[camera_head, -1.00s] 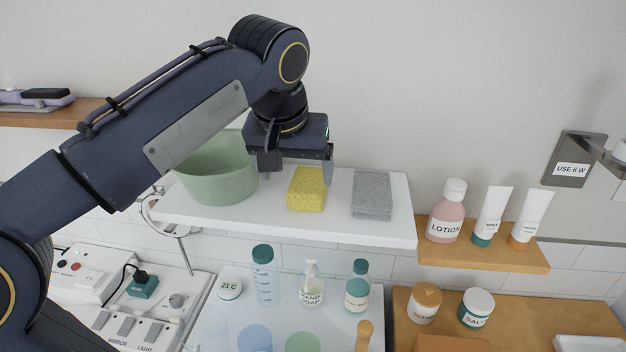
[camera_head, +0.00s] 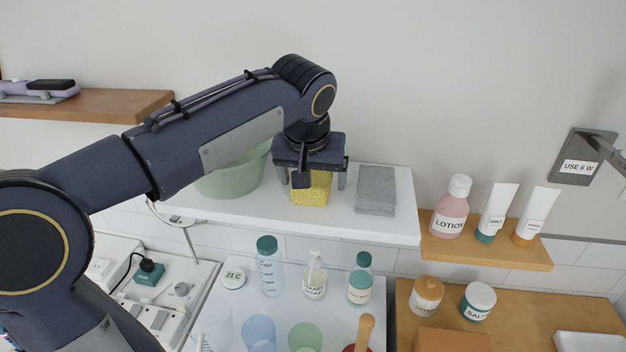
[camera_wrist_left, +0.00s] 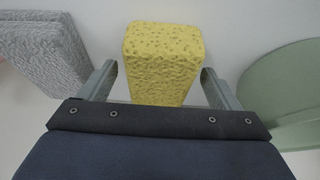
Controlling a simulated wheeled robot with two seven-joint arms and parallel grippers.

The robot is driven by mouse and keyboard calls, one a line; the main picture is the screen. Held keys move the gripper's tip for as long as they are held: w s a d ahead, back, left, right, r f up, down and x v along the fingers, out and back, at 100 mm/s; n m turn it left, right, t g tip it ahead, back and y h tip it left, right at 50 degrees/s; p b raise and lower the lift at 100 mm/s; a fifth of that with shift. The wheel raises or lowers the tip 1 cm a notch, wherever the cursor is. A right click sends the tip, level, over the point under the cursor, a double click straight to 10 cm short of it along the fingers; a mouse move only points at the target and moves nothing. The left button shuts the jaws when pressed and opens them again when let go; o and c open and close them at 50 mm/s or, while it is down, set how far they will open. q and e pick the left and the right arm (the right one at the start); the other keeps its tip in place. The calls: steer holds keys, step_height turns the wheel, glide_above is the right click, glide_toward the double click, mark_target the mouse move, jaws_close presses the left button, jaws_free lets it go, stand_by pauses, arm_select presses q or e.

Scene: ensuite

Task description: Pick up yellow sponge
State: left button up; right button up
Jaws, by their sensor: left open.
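The yellow sponge (camera_head: 312,192) stands on the white shelf (camera_head: 270,210), between the green basin and a grey block. My left gripper (camera_head: 312,182) is open and pointed down over it, with one finger on each side of the sponge in the head view. In the left wrist view the sponge (camera_wrist_left: 162,62) shows between the two fingertips of the gripper (camera_wrist_left: 160,82), with a gap visible on both sides. The upper back of the sponge is hidden by the gripper in the head view. My right gripper is not in view.
The green basin (camera_head: 232,180) is close on the left of the gripper, and the grey block (camera_head: 376,190) close on its right. Below the shelf stand several bottles, including a hand soap bottle (camera_head: 315,275). A lotion bottle (camera_head: 451,210) stands on a wooden shelf at right.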

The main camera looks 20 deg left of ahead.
arm_select(q)
steer(key=shift+f, duration=0.25)
stand_by(0.3)
steer(key=c, duration=1.2)
steer(key=shift+o, duration=0.2)
steer(key=shift+r, duration=0.65)
steer(key=v, duration=0.2)
steer(key=b+v, duration=0.1)
steer(key=v, duration=0.2)
steer(key=d+v, duration=0.1)
steer(key=v, duration=0.2)
steer(key=shift+s+f, duration=0.15)
steer(key=shift+s, duration=0.1)
steer(key=s+d+r+b, duration=0.1)
steer(key=s+d+r, duration=0.3)
steer(key=s, duration=0.5)
steer(key=shift+r+b, duration=0.35)
steer(key=shift+r, duration=0.2)
steer(key=shift+d, duration=0.15)
